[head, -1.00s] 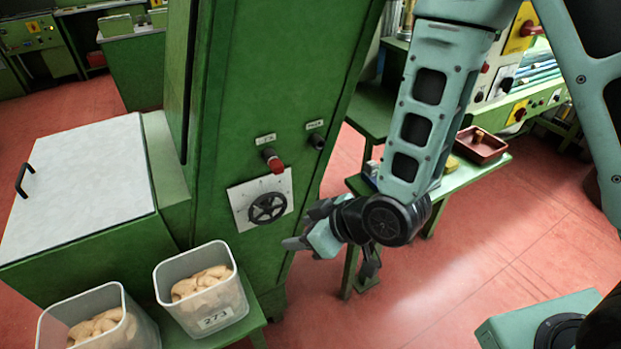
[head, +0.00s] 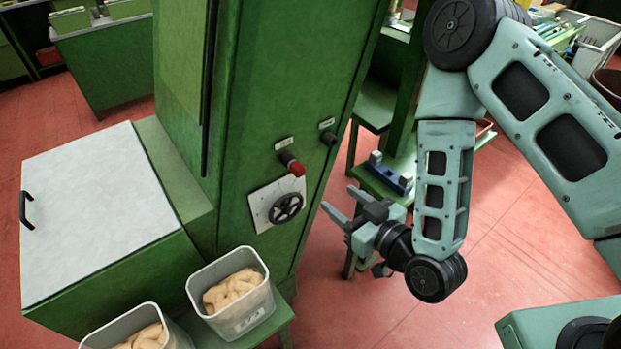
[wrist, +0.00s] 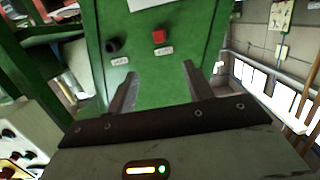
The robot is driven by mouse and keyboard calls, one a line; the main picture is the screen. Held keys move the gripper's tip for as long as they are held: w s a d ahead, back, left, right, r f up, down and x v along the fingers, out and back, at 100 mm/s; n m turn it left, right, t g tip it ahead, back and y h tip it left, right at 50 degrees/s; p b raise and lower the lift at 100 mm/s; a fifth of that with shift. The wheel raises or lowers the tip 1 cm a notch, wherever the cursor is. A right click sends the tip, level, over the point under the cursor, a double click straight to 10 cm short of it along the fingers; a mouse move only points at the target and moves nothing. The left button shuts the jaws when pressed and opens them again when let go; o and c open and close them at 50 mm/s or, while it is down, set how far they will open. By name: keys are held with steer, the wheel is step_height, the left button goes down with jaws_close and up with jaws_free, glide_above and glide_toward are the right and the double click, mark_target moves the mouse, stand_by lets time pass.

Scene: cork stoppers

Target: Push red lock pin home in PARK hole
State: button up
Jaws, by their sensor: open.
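The red lock pin (head: 297,169) sticks out of the left collar on the green cabinet's front, above the handwheel. The black PARK collar (head: 328,138) is up and right of it; no pin shows in it. My gripper (head: 338,199) is open and empty, in front of the cabinet and to the right of the handwheel, apart from the pin. In the wrist view the red pin (wrist: 159,36) lies beyond my open fingers (wrist: 159,75), with the dark PARK collar (wrist: 113,45) to its left.
The handwheel (head: 286,207) on its white plate sits just below the pin. A green table with a blue fixture (head: 391,180) stands behind my arm. Red floor is open at right.

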mark_target(302, 170)
steer(key=b+x, duration=0.6)
steer(key=b, duration=0.5)
steer(key=shift+w+a+f, duration=0.2)
steer(key=shift+w, duration=0.15)
steer(key=shift+a+b, duration=0.1)
steer(key=shift+b, duration=1.1)
steer(key=p+x, duration=0.1)
steer(key=x, duration=0.3)
steer(key=p+x, duration=0.1)
steer(key=x, duration=0.3)
steer(key=shift+w+a+r, duration=0.2)
steer(key=shift+w+a, duration=0.05)
steer(key=shift+w, duration=0.1)
steer(key=c, duration=1.1)
